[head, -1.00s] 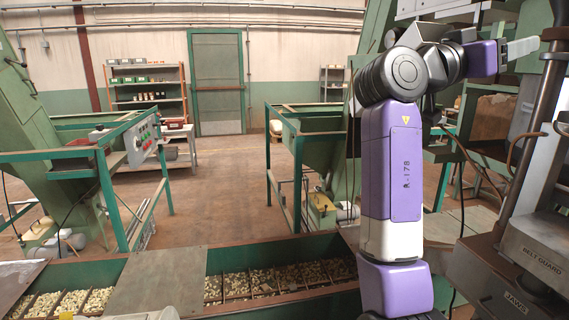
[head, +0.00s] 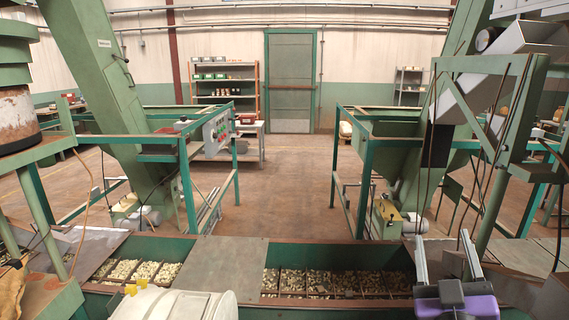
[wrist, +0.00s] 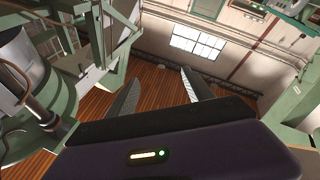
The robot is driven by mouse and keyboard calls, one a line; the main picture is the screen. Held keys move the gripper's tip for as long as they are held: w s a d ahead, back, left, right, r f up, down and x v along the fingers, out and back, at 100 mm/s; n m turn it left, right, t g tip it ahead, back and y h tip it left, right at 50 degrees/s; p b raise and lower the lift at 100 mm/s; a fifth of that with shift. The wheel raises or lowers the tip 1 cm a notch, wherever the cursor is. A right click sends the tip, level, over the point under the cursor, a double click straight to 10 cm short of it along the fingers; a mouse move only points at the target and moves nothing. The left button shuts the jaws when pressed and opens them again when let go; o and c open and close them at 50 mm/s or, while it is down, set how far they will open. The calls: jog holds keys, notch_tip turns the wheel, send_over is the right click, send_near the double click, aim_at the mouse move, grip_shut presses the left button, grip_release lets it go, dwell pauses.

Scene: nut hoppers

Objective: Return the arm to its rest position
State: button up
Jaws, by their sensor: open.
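My gripper (head: 445,262) is at the bottom right of the head view, a purple body with two grey fingers pointing up. The fingers are apart with nothing between them. In the wrist view my gripper (wrist: 160,92) also shows two spread, empty fingers, with the wooden-looking floor, a wall and a window beyond them. Most of my arm is outside the head view; a white and grey part of my own body shows at the bottom left of centre.
A long green hopper trough (head: 240,250) with nuts in compartments runs across the front, partly under a flat cover plate (head: 215,265). Green conveyor frames stand left and right, with a control box (head: 216,130) on the left one. The floor (head: 290,190) between them is clear.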

jog(key=s+a+f+y, duration=0.55)
jog(key=s+f, duration=0.55)
jog(key=s, duration=0.3)
jog(key=s+a+f+m+g, duration=0.1)
jog(key=s+f+g, duration=0.2)
jog(key=s, duration=1)
jog(key=s+a+f+m+g, duration=0.1)
jog(key=s+f, duration=0.5)
jog(key=s, duration=0.8)
jog(key=shift+a+f+g, duration=0.3)
jog(key=shift+a+g, duration=0.3)
jog(key=shift+g, duration=0.6)
jog(key=shift+y, duration=0.25)
